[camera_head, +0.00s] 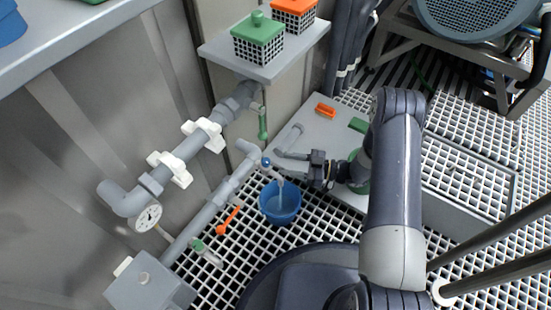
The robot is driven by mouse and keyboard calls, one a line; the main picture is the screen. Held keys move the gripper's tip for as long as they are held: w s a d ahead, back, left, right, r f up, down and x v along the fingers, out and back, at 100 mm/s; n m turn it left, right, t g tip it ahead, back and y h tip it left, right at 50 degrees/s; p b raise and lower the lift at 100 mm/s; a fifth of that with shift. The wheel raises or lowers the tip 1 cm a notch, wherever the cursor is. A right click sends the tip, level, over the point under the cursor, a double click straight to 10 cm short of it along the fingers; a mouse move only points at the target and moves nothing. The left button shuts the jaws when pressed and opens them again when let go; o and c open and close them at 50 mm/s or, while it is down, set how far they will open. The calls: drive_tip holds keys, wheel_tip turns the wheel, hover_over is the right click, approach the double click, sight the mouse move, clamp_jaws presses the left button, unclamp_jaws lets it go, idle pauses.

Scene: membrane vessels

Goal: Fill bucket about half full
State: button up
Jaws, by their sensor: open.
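A blue bucket (280,203) stands upright on the white grating floor below a grey pipe tap. A pale stream (281,188) runs from the spout into it, and lighter blue water seems to lie inside; its exact level is hard to judge. The tap has a small blue valve part (266,162) at the pipe's end. My gripper (284,155) reaches in from the right, just right of and above the blue valve part. It is open and appears empty; its fingertips are small, and I cannot tell whether they touch the tap.
Grey pipework with a pressure gauge (148,217) runs along the left wall. An orange tool (228,220) lies left of the bucket. A green-lidded basket (258,42) stands on a ledge above.

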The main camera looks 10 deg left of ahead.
drive_tip(key=shift+d, duration=1.35)
idle(6.7)
